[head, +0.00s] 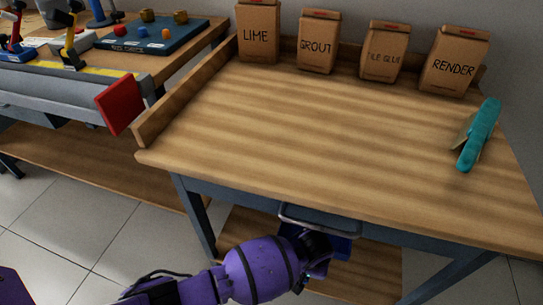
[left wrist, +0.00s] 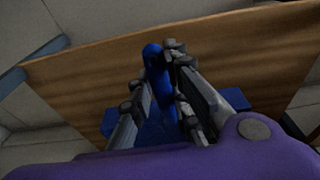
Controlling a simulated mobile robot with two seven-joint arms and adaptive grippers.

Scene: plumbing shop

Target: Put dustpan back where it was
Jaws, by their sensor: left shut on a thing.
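The blue dustpan (head: 343,246) is beneath the front of the workbench, partly hidden by my gripper and the bench edge. In the left wrist view its upright blue handle (left wrist: 154,62) stands between my fingers, with the blue pan (left wrist: 236,98) behind them. My left gripper (head: 322,247) is shut on the dustpan, below the drawer handle; its fingers also show in the left wrist view (left wrist: 155,78). The dustpan is over the wooden lower shelf (left wrist: 85,75); I cannot tell whether it touches it. My right gripper is not in view.
The workbench top (head: 300,130) is mostly clear. Paper bags marked lime (head: 259,33), grout (head: 318,43), tile glue (head: 382,53) and render (head: 454,62) line its back. A teal-handled brush (head: 481,130) lies at right. A metal drawer handle (head: 318,220) juts out just above my gripper.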

